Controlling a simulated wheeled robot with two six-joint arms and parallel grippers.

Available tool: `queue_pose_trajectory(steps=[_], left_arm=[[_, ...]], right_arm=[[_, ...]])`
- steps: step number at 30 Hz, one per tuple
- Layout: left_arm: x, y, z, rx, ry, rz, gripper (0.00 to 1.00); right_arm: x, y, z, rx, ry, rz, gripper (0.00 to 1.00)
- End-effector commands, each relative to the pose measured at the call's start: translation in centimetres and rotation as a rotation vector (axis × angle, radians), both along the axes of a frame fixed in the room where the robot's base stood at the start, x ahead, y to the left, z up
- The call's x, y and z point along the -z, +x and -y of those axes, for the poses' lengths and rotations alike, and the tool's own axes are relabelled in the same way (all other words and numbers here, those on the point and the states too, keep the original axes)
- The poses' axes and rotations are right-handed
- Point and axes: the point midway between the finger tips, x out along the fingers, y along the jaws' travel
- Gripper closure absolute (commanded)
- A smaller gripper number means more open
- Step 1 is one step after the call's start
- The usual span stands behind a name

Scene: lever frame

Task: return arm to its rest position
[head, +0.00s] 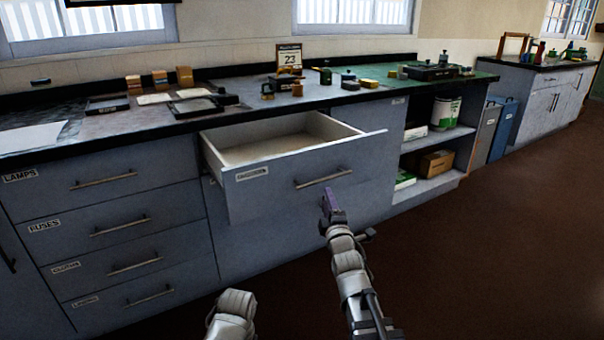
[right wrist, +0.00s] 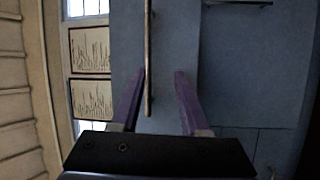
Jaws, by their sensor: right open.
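My right gripper (head: 332,204) is just in front of the open drawer (head: 280,190), a little below its bar handle (head: 323,178). In the right wrist view the two purple fingers (right wrist: 160,100) are apart. The handle (right wrist: 149,60) runs lengthwise in the gap, nearer the left finger, with no visible grip on it. Whether the bar lies between the fingertips or just beyond them I cannot tell. The drawer is pulled out and its visible inside looks empty. A grey part of my left arm shows at the bottom edge; its gripper is out of the picture.
The worktop (head: 240,88) above the drawer holds a calendar (head: 289,58) and several small items. A closed drawer stack (head: 110,230) stands to the left. Open shelves (head: 437,150) with boxes and a can stand to the right. The brown floor (head: 500,250) at right is clear.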

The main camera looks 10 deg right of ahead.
Motion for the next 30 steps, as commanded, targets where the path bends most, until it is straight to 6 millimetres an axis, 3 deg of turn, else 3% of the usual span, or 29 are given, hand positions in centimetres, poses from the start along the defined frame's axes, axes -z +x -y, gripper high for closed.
queue_pose_trajectory(steps=[4, 8, 11, 15, 18, 24, 29, 30], left_arm=[[-0.1, 0.0, 0.0, 0.0, 0.0, 0.0, 0.5], [-0.2, 0.0, 0.0, -0.001, 0.0, 0.0, 0.5], [-0.3, 0.0, 0.0, -0.001, 0.0, 0.0, 0.5], [-0.4, 0.0, 0.0, -0.001, 0.001, 0.0, 0.5], [-0.5, 0.0, 0.0, -0.001, 0.001, 0.0, 0.5], [-0.6, 0.0, 0.0, -0.001, 0.001, 0.0, 0.5], [-0.6, 0.0, 0.0, -0.001, 0.001, 0.0, 0.5], [-2.1, 0.0, 0.0, -0.002, 0.001, 0.0, 0.5]], right_arm=[[5.1, -0.6, -3.1, -0.009, 0.193, -0.227, 0.55], [11.0, -3.0, -6.5, 0.035, 0.409, -0.499, 0.55], [15.1, -6.1, -8.9, 0.109, 0.554, -0.704, 0.55], [19.8, -12.0, -12.0, 0.268, 0.715, -0.972, 0.55], [21.9, -16.3, -13.4, 0.403, 0.789, -1.124, 0.55], [23.7, -23.6, -15.1, 0.658, 0.852, -1.324, 0.55], [23.8, -28.8, -15.8, 0.859, 0.856, -1.429, 0.55], [22.3, -28.9, -15.7, 0.871, 0.859, -1.43, 0.55]])
